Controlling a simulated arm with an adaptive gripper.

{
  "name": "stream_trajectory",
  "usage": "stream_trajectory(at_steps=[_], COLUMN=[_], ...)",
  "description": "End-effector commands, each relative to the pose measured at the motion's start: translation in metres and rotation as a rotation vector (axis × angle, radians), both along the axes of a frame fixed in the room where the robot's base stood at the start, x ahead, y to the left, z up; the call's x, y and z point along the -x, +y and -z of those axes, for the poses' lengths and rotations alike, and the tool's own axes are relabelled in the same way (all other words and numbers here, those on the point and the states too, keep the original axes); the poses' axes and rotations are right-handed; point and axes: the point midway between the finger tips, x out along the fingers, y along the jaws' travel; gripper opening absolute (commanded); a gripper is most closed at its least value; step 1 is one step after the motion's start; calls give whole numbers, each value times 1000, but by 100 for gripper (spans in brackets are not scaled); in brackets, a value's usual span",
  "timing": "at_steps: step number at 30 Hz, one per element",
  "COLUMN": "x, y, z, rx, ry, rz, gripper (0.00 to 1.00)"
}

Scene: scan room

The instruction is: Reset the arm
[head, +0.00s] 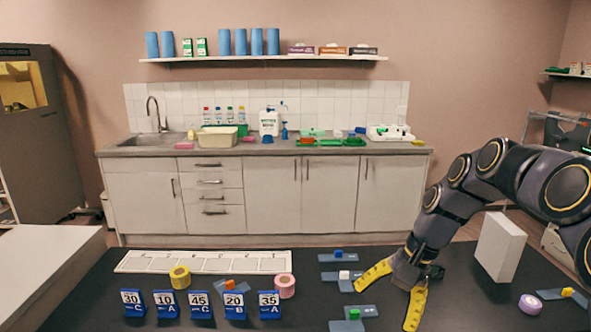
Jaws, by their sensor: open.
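My gripper (387,293) has yellow fingers and reaches down over the black table from my arm at the right. Its fingers are spread apart with nothing between them. The left fingertip is near a blue card with a white block (344,274). The other fingertip is to the right of a blue card with a green block (354,314). My wrist and arm hide part of the table and the cabinets behind.
On the black table (90,300) are a white strip (215,261), yellow tape (180,276), pink tape (285,286) and several blue number stands (200,305). A white box (500,247) stands close to my arm at right, near purple tape (530,304). A counter (350,150) runs behind.

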Motion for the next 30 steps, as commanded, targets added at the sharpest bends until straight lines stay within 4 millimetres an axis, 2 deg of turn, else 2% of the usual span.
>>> stream_trajectory(at_steps=[1, 3, 6, 10, 15, 18, 21, 30], x=[21, 49, 94, 152, 216, 238, 251, 254], y=[17, 35, 52, 61, 55, 50, 47, 46], z=[-6, -9, -8, 2, 22, 31, 38, 39], rx=[24, 58, 114, 186, 258, 281, 291, 293], ry=[-16, -33, -44, -47, -27, -20, -10, -9], rz=[-93, -214, -373, -545, -694, -740, -765, -773], gripper=[66, 66, 66, 66, 66, 66, 66, 66])
